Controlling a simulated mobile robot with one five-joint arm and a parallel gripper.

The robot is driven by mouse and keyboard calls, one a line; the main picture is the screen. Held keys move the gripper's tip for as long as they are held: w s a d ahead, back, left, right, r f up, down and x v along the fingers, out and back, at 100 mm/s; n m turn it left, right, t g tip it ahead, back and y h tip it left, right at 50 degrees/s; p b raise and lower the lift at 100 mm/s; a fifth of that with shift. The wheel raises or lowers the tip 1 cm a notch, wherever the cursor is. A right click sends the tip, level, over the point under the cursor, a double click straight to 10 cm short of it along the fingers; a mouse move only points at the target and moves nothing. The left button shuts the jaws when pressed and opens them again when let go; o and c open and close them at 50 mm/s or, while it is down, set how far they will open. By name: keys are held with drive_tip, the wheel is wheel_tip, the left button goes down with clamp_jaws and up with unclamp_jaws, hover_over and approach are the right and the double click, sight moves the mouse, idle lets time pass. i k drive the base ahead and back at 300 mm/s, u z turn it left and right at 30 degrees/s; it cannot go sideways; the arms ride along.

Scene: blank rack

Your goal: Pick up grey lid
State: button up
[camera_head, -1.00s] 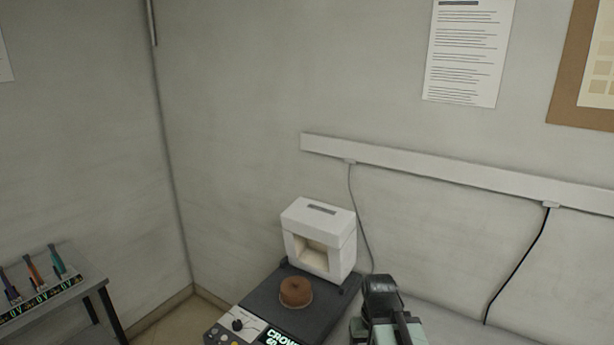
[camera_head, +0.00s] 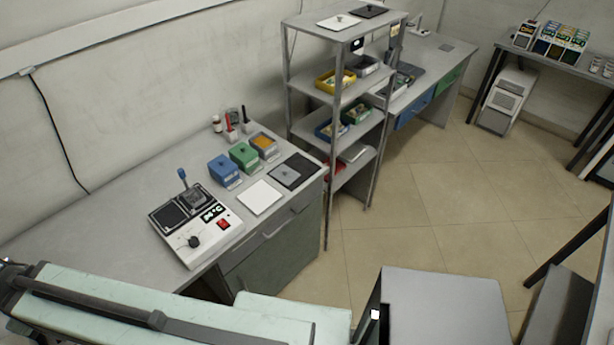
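A small grey square piece with a little knob, which looks like the grey lid (camera_head: 287,172), lies flat on a dark mat (camera_head: 306,171) near the right end of the bench. A white lid-like plate with a knob (camera_head: 338,22) and a black one (camera_head: 371,11) lie on the top shelf of the rack. Pale green links of my arm cross the bottom left, far from the grey piece. My gripper's fingers cannot be made out in this view.
The bench (camera_head: 122,222) holds a hot-plate device (camera_head: 212,239), a white square pad (camera_head: 259,197) and blue (camera_head: 224,170), green (camera_head: 243,156) and orange-topped boxes. A metal rack (camera_head: 327,175) stands just beyond its right end. Tiled floor (camera_head: 430,190) is open to the right.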

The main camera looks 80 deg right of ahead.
sight(283, 174)
drive_tip(key=k, duration=0.4)
drive_tip(key=z, duration=2.55)
drive_tip(key=i, duration=0.6)
drive_tip(key=u, duration=0.45)
